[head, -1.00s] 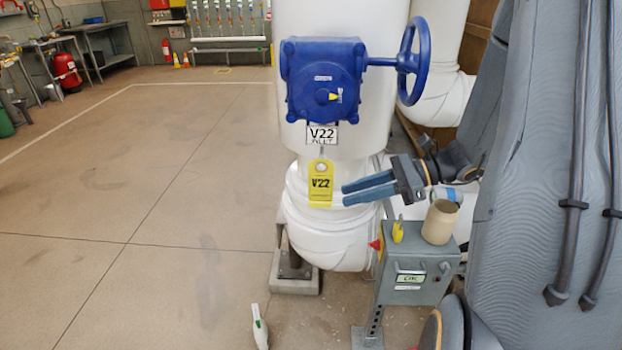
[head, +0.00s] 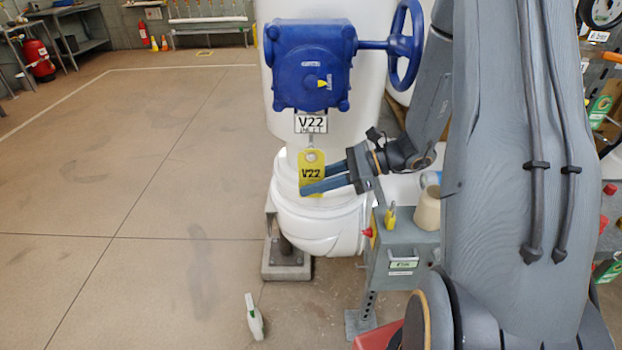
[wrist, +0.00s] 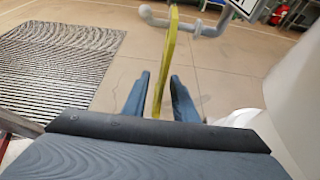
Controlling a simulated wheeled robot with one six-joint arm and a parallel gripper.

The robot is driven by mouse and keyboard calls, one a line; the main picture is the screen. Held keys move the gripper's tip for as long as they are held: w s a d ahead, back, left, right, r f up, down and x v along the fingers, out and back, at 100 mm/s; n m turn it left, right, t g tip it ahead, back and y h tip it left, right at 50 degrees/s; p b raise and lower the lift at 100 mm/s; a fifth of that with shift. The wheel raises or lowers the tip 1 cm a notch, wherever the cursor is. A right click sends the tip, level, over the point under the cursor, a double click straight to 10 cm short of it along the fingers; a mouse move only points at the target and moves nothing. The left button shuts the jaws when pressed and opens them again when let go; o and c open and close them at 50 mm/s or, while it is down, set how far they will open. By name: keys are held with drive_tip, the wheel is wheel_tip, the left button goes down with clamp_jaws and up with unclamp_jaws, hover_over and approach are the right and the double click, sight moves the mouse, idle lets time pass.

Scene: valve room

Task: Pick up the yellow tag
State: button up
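The yellow tag (head: 312,172), marked V22, hangs below the white V22 label plate (head: 311,123) under the blue valve gearbox. My gripper (head: 318,178) reaches in from the right at the tag's height. In the head view one finger overlaps the tag's lower part. In the wrist view the tag shows edge-on as a thin yellow strip (wrist: 166,60) between the two fingers (wrist: 157,100).
The blue gearbox (head: 308,62) with its handwheel (head: 406,45) is above the tag. A white pipe (head: 310,230) curves below and behind it. A grey control box (head: 400,255) with a beige cup (head: 427,210) stands under my arm. The floor at left is open.

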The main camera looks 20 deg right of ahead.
drive_tip(key=shift+a+f, duration=0.1)
drive_tip(key=shift+a, duration=0.05)
clamp_jaws()
drive_tip(key=shift+r, duration=0.2)
drive_tip(key=shift+w+r, duration=0.1)
drive_tip(key=shift+r, duration=0.45)
drive_tip(key=s+a+p, duration=0.2)
drive_tip(key=s, duration=0.6)
drive_tip(key=s+a+p, duration=0.2)
drive_tip(key=s+a, duration=0.1)
drive_tip(key=s, duration=0.6)
drive_tip(key=shift+a, duration=0.2)
